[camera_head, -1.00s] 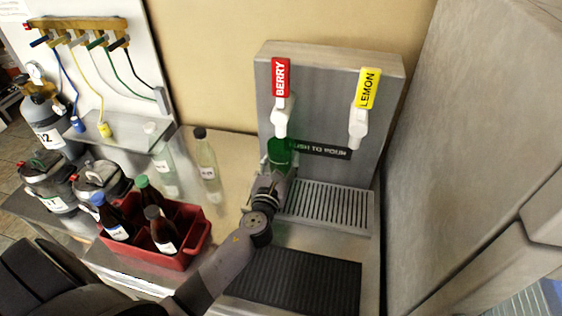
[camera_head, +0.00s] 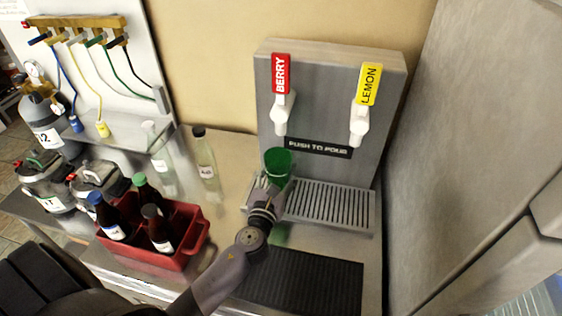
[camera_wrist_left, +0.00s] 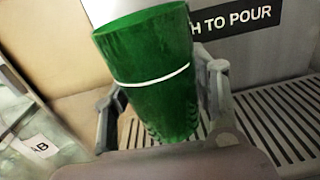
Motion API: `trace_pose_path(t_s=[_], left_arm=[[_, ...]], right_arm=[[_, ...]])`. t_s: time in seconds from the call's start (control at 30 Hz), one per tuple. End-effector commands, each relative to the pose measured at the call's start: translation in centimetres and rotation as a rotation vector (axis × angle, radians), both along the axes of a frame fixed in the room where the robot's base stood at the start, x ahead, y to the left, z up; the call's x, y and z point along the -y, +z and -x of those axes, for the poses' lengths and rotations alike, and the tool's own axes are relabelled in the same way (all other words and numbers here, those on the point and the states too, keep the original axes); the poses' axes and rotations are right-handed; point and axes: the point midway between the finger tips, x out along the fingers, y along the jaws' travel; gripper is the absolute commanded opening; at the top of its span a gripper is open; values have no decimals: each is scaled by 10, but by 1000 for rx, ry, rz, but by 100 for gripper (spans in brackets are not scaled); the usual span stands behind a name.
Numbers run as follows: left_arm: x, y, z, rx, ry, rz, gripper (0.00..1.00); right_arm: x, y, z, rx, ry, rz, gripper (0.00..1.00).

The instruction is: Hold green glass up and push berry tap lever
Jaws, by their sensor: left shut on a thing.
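The green glass (camera_head: 279,163) is held by my left gripper (camera_head: 270,183), below and slightly in front of the berry tap. In the left wrist view the green glass (camera_wrist_left: 152,75) stands between the two fingers of my left gripper (camera_wrist_left: 162,112), with a white line around it. Its inside cannot be made out. The berry tap lever has a red BERRY handle (camera_head: 281,74) and a white spout (camera_head: 281,115). The glass rim is apart from the spout, with a gap between them. My right gripper is not in view.
A yellow LEMON tap (camera_head: 368,85) is to the right on the dispenser (camera_head: 320,120). A slotted drip tray (camera_head: 335,205) lies below. Left stand clear bottles (camera_head: 205,160) and a red crate (camera_head: 150,258) with several bottles. A black ribbed mat (camera_head: 310,282) lies in front.

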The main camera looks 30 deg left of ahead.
Motion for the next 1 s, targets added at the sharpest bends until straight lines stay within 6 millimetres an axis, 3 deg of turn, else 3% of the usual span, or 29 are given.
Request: trace_pose_path(t_s=[1.0], left_arm=[[20,-1,76,0,-1,0,18]], right_arm=[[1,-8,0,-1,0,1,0]])
